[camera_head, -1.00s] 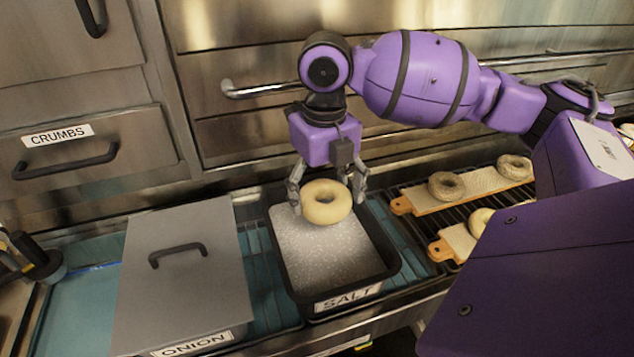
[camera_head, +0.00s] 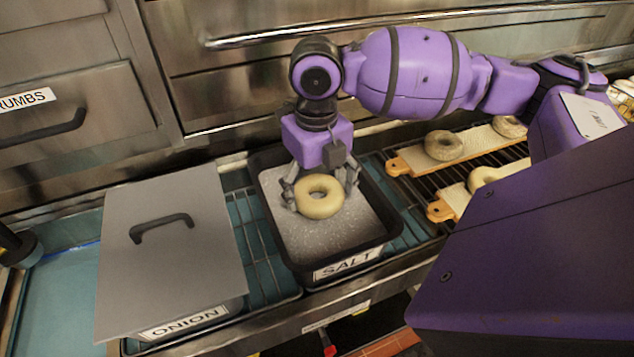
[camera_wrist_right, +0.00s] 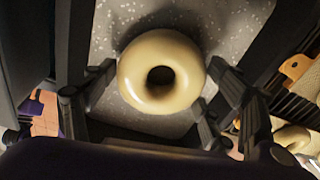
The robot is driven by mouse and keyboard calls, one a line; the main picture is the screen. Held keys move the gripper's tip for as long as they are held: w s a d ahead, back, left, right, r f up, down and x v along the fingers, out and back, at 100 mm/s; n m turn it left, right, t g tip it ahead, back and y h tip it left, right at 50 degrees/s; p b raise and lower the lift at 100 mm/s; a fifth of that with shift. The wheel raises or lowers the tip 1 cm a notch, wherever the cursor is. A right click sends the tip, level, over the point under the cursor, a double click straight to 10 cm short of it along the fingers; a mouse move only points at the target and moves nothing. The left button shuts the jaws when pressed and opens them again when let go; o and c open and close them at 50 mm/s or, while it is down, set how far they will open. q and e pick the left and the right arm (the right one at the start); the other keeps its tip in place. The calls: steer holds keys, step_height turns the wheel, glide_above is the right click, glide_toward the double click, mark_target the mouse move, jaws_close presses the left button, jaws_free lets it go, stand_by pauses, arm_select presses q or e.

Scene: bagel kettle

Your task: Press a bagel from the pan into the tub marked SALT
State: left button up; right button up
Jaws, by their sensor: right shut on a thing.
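The open black SALT tub (camera_head: 384,243) stands in the middle of the counter, with its label on the front and pale speckled salt inside. My right gripper (camera_head: 320,196) is inside the tub's opening and shut on a pale bagel (camera_head: 325,209). In the right wrist view, the bagel (camera_wrist_right: 162,72) sits between both fingers with the salt behind it. The bagel is at or just above the salt; I cannot tell whether it touches. The pan is not identifiable in view.
A grey lidded tub marked ONION (camera_head: 165,255) stands left of the SALT tub. At right, a dark rack holds bagel boards (camera_head: 405,164) with several bagels (camera_head: 443,145). Steel drawers (camera_head: 70,125) rise behind. Bare teal counter (camera_head: 45,290) shows at far left.

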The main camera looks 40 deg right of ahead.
arm_select(q)
steer(key=shift+w, duration=0.15)
arm_select(e)
steer(key=shift+f, duration=0.4)
stand_by(1.2)
arm_select(q)
steer(key=shift+r, duration=0.1)
arm_select(e)
steer(key=shift+r, duration=0.1)
steer(key=shift+r+p, duration=1.75)
steer(key=shift+r, duration=1.05)
arm_select(q)
steer(key=w+r+t+p, duration=0.2)
steer(key=w+r, duration=0.5)
steer(key=r, duration=0.3)
steer(key=shift+w, duration=0.25)
arm_select(e)
step_height(320, 180, up, 4)
steer(key=shift+r, duration=0.15)
steer(key=shift+a, duration=0.1)
